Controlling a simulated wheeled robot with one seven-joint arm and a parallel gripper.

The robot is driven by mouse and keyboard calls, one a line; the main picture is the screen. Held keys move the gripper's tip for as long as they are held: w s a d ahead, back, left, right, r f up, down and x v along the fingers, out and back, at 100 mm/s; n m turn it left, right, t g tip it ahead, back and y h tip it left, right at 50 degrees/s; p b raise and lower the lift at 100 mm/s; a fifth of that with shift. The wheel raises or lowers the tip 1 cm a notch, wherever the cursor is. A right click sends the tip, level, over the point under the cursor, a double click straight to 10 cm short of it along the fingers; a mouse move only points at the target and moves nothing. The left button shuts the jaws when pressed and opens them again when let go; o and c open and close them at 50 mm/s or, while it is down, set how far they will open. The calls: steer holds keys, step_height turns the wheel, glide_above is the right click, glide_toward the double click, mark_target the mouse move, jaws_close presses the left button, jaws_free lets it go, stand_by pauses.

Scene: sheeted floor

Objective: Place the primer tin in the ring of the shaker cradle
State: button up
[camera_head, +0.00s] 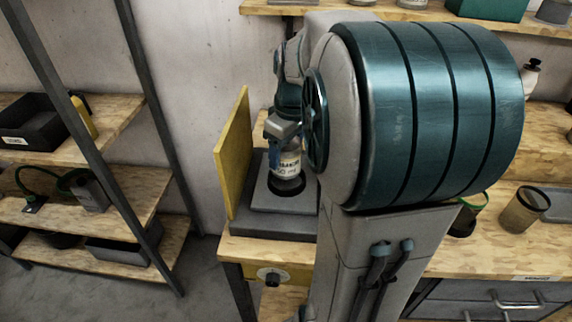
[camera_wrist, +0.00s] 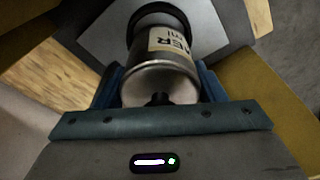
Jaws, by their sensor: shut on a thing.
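The primer tin (camera_head: 288,164) is a silvery can with a pale label, held upright over the shaker cradle. It also shows in the wrist view (camera_wrist: 160,72), with its rounded metal end towards me. My gripper (camera_wrist: 160,88) is shut on the tin, with a blue finger on each side; it is partly hidden in the head view. The shaker cradle (camera_head: 262,224) is a grey stepped block on the bench. Its dark ring (camera_head: 287,188) lies directly at the tin's lower end. I cannot tell whether that end is inside the ring or just above it.
A yellow upright panel (camera_head: 236,160) stands close on the left of the cradle. My arm hides much of the bench to the right. A dark cup (camera_head: 524,209) stands further right on the bench. A wooden shelf rack (camera_head: 125,195) is at the left.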

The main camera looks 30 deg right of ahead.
mark_target(286, 163)
steer(key=shift+f, duration=2.05)
steer(key=shift+f, duration=0.25)
steer(key=o, duration=1.2)
steer(key=shift+r, duration=0.15)
steer(key=r, duration=0.4)
steer(key=s+r, duration=0.1)
steer(key=r, duration=0.6)
steer(key=shift+s+d+r, duration=0.2)
steer(key=shift+d+r, duration=0.1)
steer(key=shift+r, duration=0.05)
steer(key=s+a+f+m, duration=0.1)
steer(key=s+a+f, duration=0.2)
steer(key=a, duration=0.1)
steer(key=s+a+f+m+t, duration=0.1)
steer(key=s+a+f+m, duration=0.1)
steer(key=s+a+f, duration=0.1)
steer(key=s+a+f+m, duration=0.2)
steer(key=s+a+f, duration=0.1)
steer(key=s+a, duration=0.2)
steer(key=shift+s+a+f+t+h, duration=0.1)
steer(key=shift+a+f+t+h, duration=0.1)
steer(key=shift+t+h, duration=0.15)
